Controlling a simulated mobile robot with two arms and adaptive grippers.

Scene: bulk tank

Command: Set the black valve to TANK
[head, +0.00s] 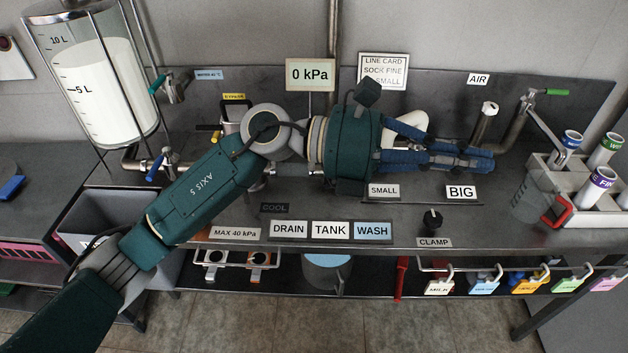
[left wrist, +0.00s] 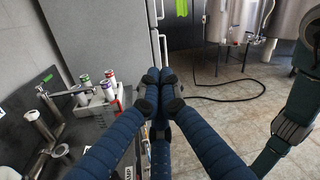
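The DRAIN (head: 289,229), TANK (head: 330,230) and WASH (head: 372,230) labels sit along the bench's front edge in the head view. I cannot make out a black valve for certain; my left arm covers the bench behind these labels. My left gripper (head: 484,159) reaches right across the bench, above the SMALL and BIG labels. In the left wrist view its blue fingertips (left wrist: 157,78) are together, with nothing visible between them. A black knob (head: 432,219) stands above the CLAMP label. My right gripper is in neither view; part of a teal arm shows right in the wrist view.
A clear tank (head: 90,85) with white liquid stands at the back left. A gauge sign (head: 310,74) reads 0 kPa. Colour-capped tubes (head: 598,184) stand in a holder at the right. Coloured padlocks (head: 484,284) hang below the front edge. Pipes rise behind the gripper.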

